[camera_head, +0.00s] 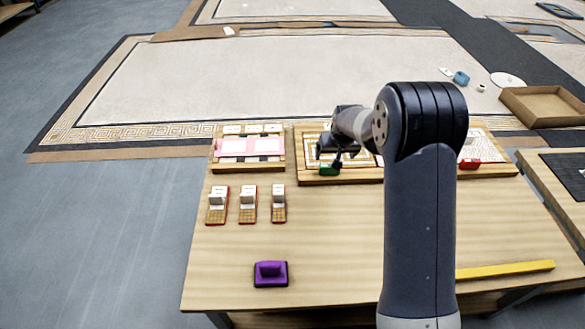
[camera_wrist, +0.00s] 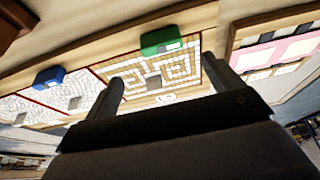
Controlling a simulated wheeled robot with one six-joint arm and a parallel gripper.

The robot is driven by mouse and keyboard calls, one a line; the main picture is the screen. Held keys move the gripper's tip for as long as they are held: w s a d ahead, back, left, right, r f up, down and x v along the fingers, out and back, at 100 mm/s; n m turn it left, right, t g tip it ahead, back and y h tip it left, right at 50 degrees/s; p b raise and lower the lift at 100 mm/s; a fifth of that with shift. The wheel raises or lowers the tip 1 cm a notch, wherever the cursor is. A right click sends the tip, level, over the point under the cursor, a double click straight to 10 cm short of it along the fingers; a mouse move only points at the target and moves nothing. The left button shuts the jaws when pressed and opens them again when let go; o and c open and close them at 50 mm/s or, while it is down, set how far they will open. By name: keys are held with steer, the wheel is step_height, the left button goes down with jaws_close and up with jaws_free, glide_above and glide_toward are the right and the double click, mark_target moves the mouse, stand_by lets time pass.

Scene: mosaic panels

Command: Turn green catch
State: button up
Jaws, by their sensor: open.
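The green catch (camera_head: 329,170) sits at the front edge of the middle mosaic panel in the head view, just below my gripper (camera_head: 335,150). In the wrist view the green catch (camera_wrist: 165,43) shows as a green block with a pale part, on the frame of a panel (camera_wrist: 120,70) with a tan meander pattern. My gripper (camera_wrist: 162,75) is open there, its two dark fingers spread wide. The catch lies beyond the fingertips, roughly between them, and nothing is held. I cannot tell whether a finger touches it.
A blue catch (camera_wrist: 48,77) and a red catch (camera_head: 469,163) sit on panels to the side. A pink-covered panel (camera_head: 250,147) stands left. Small tile racks (camera_head: 248,218), a purple block (camera_head: 270,273) and a yellow strip (camera_head: 505,270) lie nearer. The front middle table is clear.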

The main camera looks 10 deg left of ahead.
mark_target(329, 169)
steer(key=b+x, duration=0.1)
steer(key=x, duration=1)
steer(key=shift+a, duration=0.1)
steer(key=c, duration=1)
